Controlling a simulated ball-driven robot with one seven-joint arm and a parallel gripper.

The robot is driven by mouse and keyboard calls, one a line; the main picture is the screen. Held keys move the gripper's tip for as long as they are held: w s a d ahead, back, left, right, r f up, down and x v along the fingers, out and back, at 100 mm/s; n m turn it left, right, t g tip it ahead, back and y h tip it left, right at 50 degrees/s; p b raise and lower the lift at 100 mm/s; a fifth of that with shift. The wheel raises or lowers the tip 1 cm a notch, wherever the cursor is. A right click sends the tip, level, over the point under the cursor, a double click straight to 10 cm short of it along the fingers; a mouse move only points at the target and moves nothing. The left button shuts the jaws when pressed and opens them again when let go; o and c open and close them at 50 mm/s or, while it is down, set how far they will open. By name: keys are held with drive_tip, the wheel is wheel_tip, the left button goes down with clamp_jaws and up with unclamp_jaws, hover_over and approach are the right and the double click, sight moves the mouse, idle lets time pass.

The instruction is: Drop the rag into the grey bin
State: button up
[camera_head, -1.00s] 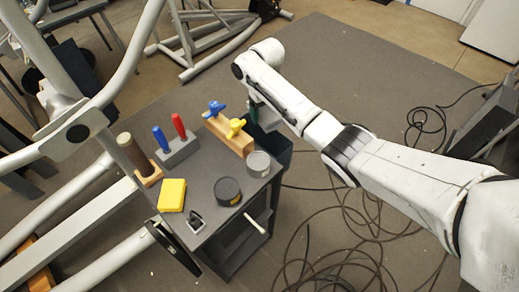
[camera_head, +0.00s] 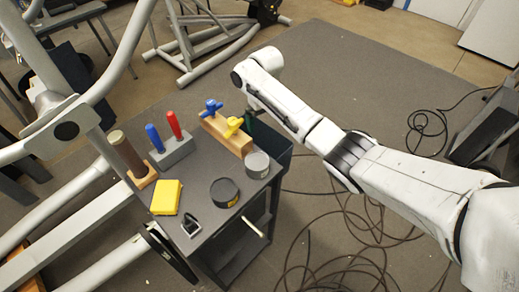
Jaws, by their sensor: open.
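A dark blue-grey bin (camera_head: 277,143) stands at the back right side of the dark cart, partly hidden by my arm and the cart. My gripper (camera_head: 251,108) is at the end of the white arm, pointing down beside the bin's left part. It is open, and its fingers are mostly hidden by my wrist. A small dark green patch (camera_head: 249,122) shows just under it, behind the wooden block. It may be the rag, but I cannot tell whether it touches the gripper or lies in the bin.
The cart top (camera_head: 200,190) holds a yellow folded piece (camera_head: 166,197), a black tin (camera_head: 224,192), a grey tin (camera_head: 257,165), a wooden block (camera_head: 228,137) and a tool holder (camera_head: 173,152).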

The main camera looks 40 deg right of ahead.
wheel_tip(320, 180, up, 11)
idle(0.7)
drive_tip(key=shift+f, duration=0.1)
